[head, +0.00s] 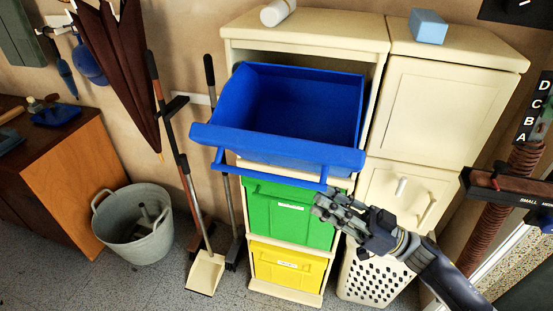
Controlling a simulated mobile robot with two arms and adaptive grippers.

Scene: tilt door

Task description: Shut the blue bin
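The blue bin (290,105) is tilted open out of the top of a cream cabinet in the head view. Its open top faces up and its inside looks empty. A blue bar handle (262,173) runs along below its front edge. My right gripper (327,205) is just below the bin's right front corner, close to the right end of the handle and in front of the green bin. Whether it touches the handle, and whether its fingers are open or shut, I cannot make out. My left gripper is not in view.
Below are a green bin (285,218) and a yellow bin (287,268), both shut. A cream cupboard (430,110) stands at right above a perforated basket (373,277). A dustpan (205,272) and metal bucket (137,228) stand at left. A white roll (277,12) lies on top.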

